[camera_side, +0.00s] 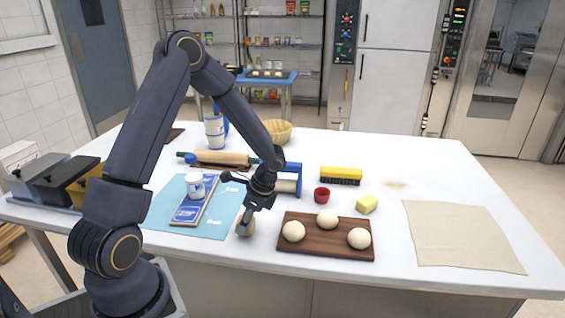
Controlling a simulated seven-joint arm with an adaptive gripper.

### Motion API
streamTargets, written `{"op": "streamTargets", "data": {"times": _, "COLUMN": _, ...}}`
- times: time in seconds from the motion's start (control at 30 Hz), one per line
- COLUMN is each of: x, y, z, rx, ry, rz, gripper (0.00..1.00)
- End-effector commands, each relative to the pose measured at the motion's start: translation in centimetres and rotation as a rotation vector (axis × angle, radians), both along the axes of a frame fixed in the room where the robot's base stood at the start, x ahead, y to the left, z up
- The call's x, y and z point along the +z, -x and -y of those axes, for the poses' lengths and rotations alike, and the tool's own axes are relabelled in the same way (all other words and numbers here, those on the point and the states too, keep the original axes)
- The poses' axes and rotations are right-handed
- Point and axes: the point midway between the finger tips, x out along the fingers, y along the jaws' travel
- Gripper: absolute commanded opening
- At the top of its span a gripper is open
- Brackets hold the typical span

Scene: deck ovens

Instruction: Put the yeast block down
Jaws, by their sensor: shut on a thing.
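The yeast block (245,226) is a small beige-tan piece held low at the front of the white table (385,272). My gripper (247,214) points down and is shut on it, hiding its upper part. The block is between the right edge of the light blue mat (162,219) and the left end of the dark wooden board (326,249). I cannot tell whether its underside touches the table.
Several pale dough balls (327,219) sit on the board. A red cup (322,195), a yellow block (367,204) and a yellow brush (341,175) stand behind it. A beige cloth (460,236) lies at right.

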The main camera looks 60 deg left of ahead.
Motion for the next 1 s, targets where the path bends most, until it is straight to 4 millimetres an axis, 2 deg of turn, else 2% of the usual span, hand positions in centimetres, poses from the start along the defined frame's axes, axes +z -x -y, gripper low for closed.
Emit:
{"op": "streamTargets", "data": {"times": 0.4, "x": -0.59, "y": 0.03, "z": 0.04, "rx": 0.000, "ry": 0.001, "rz": -0.001, "gripper": 0.10}}
{"op": "streamTargets", "data": {"times": 0.43, "x": -0.55, "y": 0.02, "z": 0.02, "rx": 0.001, "ry": 0.001, "rz": 0.000, "gripper": 0.49}}
{"op": "streamTargets", "data": {"times": 0.6, "x": -0.52, "y": 0.03, "z": 0.02, "rx": 0.001, "ry": 0.000, "rz": 0.001, "gripper": 0.67}}
{"op": "streamTargets", "data": {"times": 0.67, "x": -0.52, "y": 0.03, "z": 0.02, "rx": 0.001, "ry": 0.000, "rz": 0.000, "gripper": 0.71}}
{"op": "streamTargets", "data": {"times": 1.0, "x": -0.10, "y": 0.01, "z": -0.03, "rx": 0.001, "ry": 0.000, "rz": 0.002, "gripper": 0.71}}
